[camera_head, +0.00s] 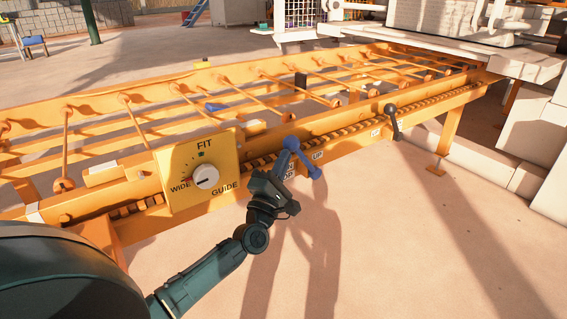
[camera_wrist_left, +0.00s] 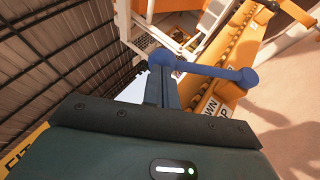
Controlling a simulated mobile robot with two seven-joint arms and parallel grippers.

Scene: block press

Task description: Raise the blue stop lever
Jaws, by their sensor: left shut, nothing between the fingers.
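The blue stop lever (camera_head: 303,158) is on the near side of the orange conveyor frame, a bar with a round ball at each end. In the left wrist view the lever (camera_wrist_left: 205,68) crosses just beyond my fingertips. My left gripper (camera_head: 281,160) is shut and empty, with its tips close to the lever's upper-left ball; I cannot tell whether they touch. It also shows in the left wrist view (camera_wrist_left: 162,85). My right gripper is not in view.
A yellow FIT GUIDE panel (camera_head: 198,170) with a white dial stands left of my gripper. A black lever (camera_head: 392,118) is further right along the frame. Orange roller rails (camera_head: 230,85) lie behind. The sandy floor (camera_head: 400,240) in front is open.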

